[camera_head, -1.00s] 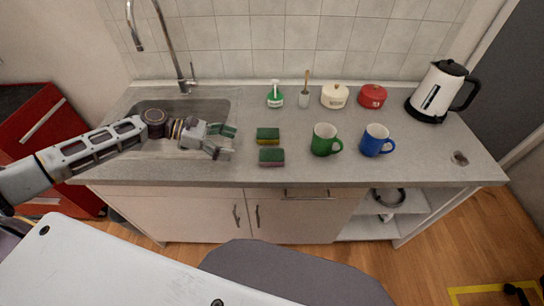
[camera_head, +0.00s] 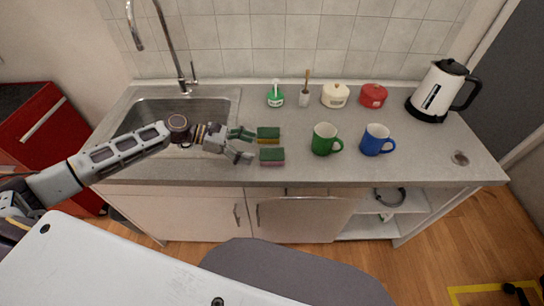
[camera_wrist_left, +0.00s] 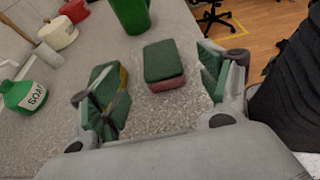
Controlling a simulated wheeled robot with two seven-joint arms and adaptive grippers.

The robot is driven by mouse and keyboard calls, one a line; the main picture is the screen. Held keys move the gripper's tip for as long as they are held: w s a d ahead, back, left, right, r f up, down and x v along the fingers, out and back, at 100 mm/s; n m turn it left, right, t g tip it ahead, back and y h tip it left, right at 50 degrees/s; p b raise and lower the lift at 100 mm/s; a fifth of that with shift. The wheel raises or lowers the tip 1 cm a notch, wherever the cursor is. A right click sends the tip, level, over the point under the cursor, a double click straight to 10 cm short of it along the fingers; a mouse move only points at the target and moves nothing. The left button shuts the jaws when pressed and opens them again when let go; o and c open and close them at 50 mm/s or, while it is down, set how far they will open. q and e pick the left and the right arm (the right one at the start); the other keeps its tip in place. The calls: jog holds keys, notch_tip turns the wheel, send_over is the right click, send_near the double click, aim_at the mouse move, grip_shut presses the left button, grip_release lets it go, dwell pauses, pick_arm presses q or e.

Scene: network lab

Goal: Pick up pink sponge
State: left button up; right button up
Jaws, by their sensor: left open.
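The pink sponge (camera_head: 272,157) has a dark green top and a pink underside. It lies flat on the counter near the front edge. In the left wrist view the pink sponge (camera_wrist_left: 164,66) sits ahead of and between my open fingers. My left gripper (camera_head: 246,145) is open and empty, just left of the sponges; it also shows in the left wrist view (camera_wrist_left: 160,95). A second sponge, green and yellow (camera_head: 268,135), lies just behind the pink one. In the wrist view the yellow sponge (camera_wrist_left: 122,78) is partly hidden by a finger. My right gripper is not in view.
A green mug (camera_head: 322,140) and a blue mug (camera_head: 375,141) stand right of the sponges. A soap bottle (camera_head: 275,97), brush holder (camera_head: 304,100), white pot (camera_head: 335,97), red pot (camera_head: 373,96) and kettle (camera_head: 436,92) stand at the back. The sink (camera_head: 210,108) is left.

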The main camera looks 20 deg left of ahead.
aim_at(269, 154)
pick_arm(q)
jog(key=shift+x, duration=1.2)
jog(key=shift+f+p+x, duration=0.15)
jog(key=shift+p+x, duration=0.1)
jog(key=shift+x, duration=1.05)
jog(key=shift+f+p+x, duration=0.15)
jog(key=shift+p+x, duration=0.05)
jog(key=shift+x, duration=1.15)
jog(key=shift+a, duration=0.2)
jog(key=shift+c, duration=0.2)
jog(key=c, duration=0.7)
